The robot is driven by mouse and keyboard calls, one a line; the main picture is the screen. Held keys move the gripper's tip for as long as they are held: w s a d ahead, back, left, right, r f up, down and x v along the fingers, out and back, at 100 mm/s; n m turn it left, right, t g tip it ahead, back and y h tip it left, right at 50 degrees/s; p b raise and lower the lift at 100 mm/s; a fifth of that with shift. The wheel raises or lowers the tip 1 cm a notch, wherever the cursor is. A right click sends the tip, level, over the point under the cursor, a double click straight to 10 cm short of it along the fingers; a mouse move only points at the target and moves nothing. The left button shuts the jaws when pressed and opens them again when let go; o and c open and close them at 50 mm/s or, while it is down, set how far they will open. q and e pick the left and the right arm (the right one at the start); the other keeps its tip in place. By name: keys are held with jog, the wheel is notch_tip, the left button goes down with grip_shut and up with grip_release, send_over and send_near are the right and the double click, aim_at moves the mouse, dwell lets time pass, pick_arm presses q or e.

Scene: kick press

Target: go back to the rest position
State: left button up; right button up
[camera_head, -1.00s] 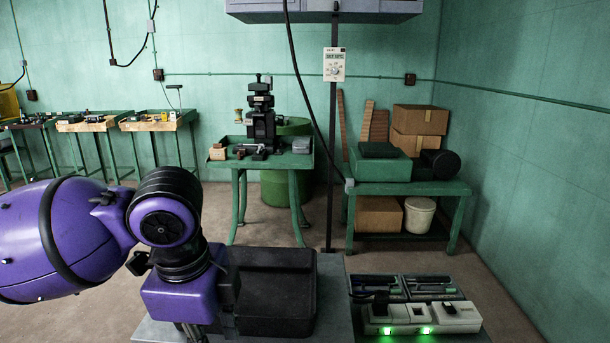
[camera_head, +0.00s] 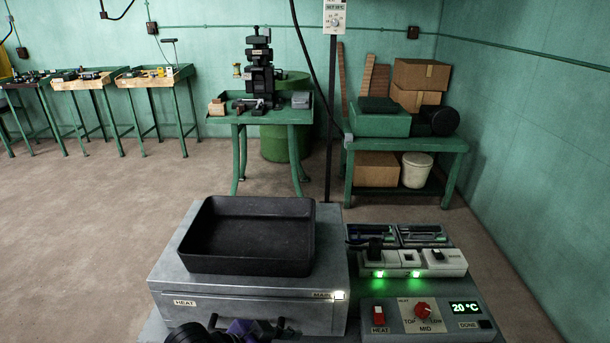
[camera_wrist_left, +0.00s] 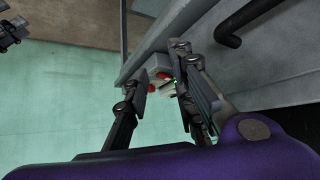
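My left arm shows only as a dark joint (camera_head: 195,333) and a bit of purple shell at the bottom edge of the head view, in front of the grey heater box (camera_head: 240,310). In the left wrist view my left gripper (camera_wrist_left: 165,88) has its two fingers apart with nothing between them. It is beside a grey surface with a black bar handle (camera_wrist_left: 232,38). Dark finger-like parts (camera_wrist_left: 10,32) at the upper left of that view look like my right gripper, cut off by the edge. The head view does not show my right arm.
A black tray (camera_head: 250,240) sits on the heater box. To its right are a control panel (camera_head: 425,318) reading 20 °C and a white switch strip (camera_head: 412,264) with green lights. Green benches (camera_head: 260,116) stand at the back wall. Open floor lies at left.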

pick_arm(q)
jog(key=s+a+f+n+t+y, duration=0.1)
jog(key=s+a+f+n+y, duration=0.2)
jog(key=s+a+f+n, duration=0.2)
jog(key=s+a+f+n+t+y+p, duration=0.1)
jog(key=s+a+f+n+t+y, duration=0.1)
jog(key=s+a+f, duration=0.9)
jog(key=s+f+n+y, duration=0.1)
jog(key=s+n, duration=0.1)
jog(key=s, duration=0.5)
jog(key=shift+a+f+n+t+y, duration=0.2)
jog(key=shift+a+n+t+y, duration=0.1)
jog(key=shift+n+y, duration=0.1)
